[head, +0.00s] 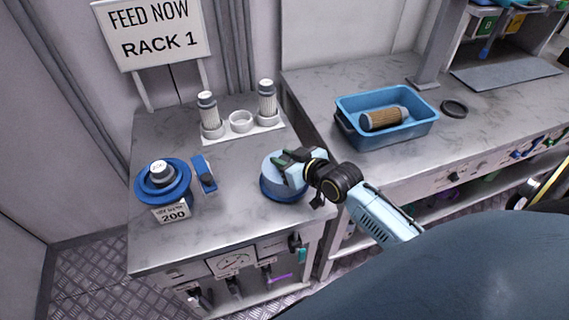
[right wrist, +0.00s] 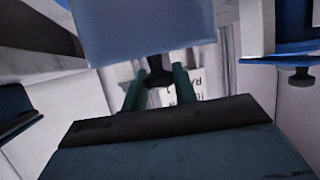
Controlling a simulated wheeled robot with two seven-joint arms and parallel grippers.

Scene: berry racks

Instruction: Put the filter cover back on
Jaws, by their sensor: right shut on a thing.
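The filter cover, a blue round cap with a dark knob, is at the right of the rack counter in the head view (head: 270,173). My right gripper (head: 289,157) is over it. In the right wrist view the green fingertips (right wrist: 158,82) are shut around the dark knob, and the cover's blue body (right wrist: 145,32) fills the top. A darker blue rim (head: 284,193) shows under the pale blue part; I cannot tell whether they touch. The cover's inside is hidden. My left gripper is not in view.

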